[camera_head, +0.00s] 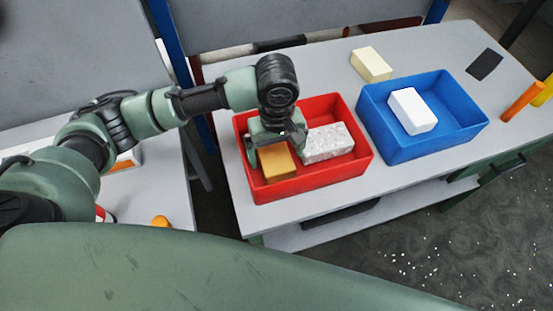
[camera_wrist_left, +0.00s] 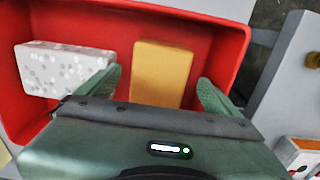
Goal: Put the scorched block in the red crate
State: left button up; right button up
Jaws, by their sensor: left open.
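The red crate (camera_head: 318,184) stands on the grey table. An orange-brown block, which looks like the scorched one, (camera_head: 276,161) lies in its left part. A white speckled block (camera_head: 328,142) lies beside it to the right. My left gripper (camera_head: 268,152) is over the crate with its fingers open. In the left wrist view the orange-brown block (camera_wrist_left: 160,72) shows between the two spread fingertips (camera_wrist_left: 160,92), with gaps on both sides. The speckled block (camera_wrist_left: 65,68) is left of the fingers there. My right gripper is not in view.
A blue crate (camera_head: 420,151) with a white block (camera_head: 412,110) stands right of the red crate. A cream block (camera_head: 371,64) lies on the table behind it. A dark flat patch (camera_head: 485,64) and an orange cylinder (camera_head: 522,102) are at the right.

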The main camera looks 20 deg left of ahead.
aim_at(277, 160)
pick_arm(q)
notch_tip(277, 160, up, 8)
jog(key=shift+r+b, duration=0.2)
jog(key=shift+b, duration=0.2)
dwell(0.4)
